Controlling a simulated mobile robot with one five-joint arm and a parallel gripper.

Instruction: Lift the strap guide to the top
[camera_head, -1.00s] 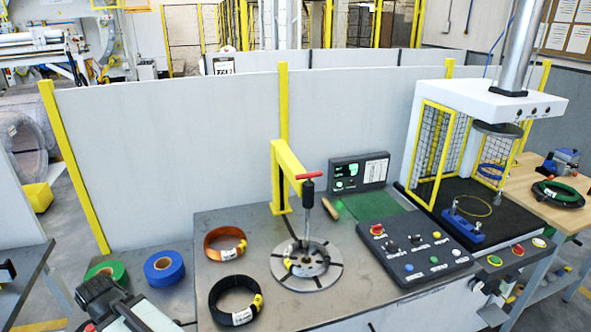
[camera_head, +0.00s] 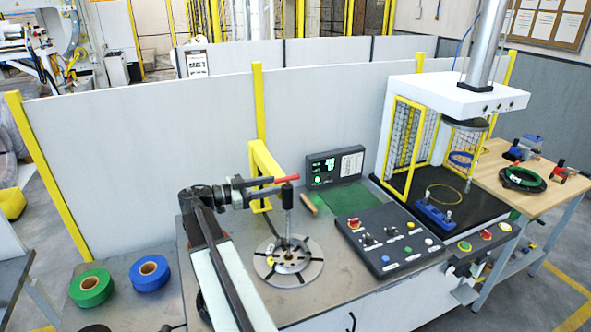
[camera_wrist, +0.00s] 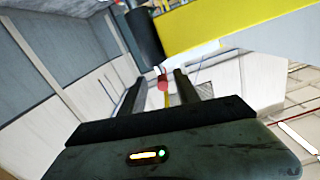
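The strap guide (camera_head: 287,200) is a dark upright rod with a black top block. It stands over the round slotted plate (camera_head: 266,268), beside the yellow post (camera_head: 264,172). Its red handle (camera_head: 288,178) points sideways at the top. My gripper (camera_head: 268,185) is level with the handle, reaching in from the left. In the wrist view my gripper's fingers (camera_wrist: 158,90) are apart, one on either side of the red handle end (camera_wrist: 163,83). I see no clear contact with it. The yellow post (camera_wrist: 235,25) fills the upper right there.
A blue roll (camera_head: 150,272) and a green roll (camera_head: 91,287) lie left of my arm. A control panel (camera_head: 388,240) and a screen box (camera_head: 335,168) stand to the right. A caged press (camera_head: 455,97) is farther right. My arm hides the orange coil and most of the black coil.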

